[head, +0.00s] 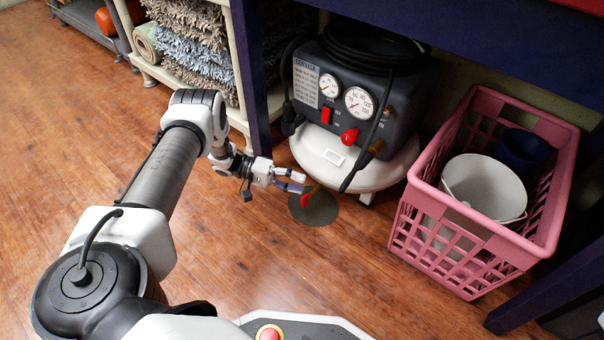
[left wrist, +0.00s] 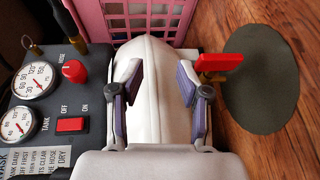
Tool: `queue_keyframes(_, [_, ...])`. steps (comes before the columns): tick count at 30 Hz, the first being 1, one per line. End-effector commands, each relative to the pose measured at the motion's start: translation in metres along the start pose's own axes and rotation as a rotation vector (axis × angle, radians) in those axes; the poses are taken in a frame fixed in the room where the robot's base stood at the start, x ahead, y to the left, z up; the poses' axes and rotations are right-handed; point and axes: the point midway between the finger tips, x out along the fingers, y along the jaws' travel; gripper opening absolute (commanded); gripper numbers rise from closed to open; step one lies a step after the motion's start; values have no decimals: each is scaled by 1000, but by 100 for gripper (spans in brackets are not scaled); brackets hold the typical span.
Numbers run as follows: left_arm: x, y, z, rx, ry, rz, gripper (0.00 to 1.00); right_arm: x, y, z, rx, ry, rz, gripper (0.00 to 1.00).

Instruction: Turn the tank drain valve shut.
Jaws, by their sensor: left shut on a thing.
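The drain valve has a red handle (head: 305,201) low at the front of the compressor's white tank (head: 398,168). In the left wrist view the handle (left wrist: 222,62) points right, with a little brass below it; its left end meets or passes behind the right finger. My left gripper (head: 297,182) is at the tank's edge, beside the valve. My right gripper is not in view.
The compressor's dark panel (head: 312,112) carries gauges, a red switch and a red knob. A pink basket (head: 430,190) with a white bucket stands to the right. A dark round patch (head: 318,210) lies below the valve. The wooden floor at left is clear.

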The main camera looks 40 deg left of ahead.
Motion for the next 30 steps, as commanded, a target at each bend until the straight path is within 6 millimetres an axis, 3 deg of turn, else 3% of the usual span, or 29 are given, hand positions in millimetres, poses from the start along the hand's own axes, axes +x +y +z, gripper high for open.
queue_keyframes(21, [-58, -12, 2, -7, -5, -6, 35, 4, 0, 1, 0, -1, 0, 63])
queue_keyframes(30, [-64, -12, 2, -8, -6, -6, 35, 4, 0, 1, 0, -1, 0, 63])
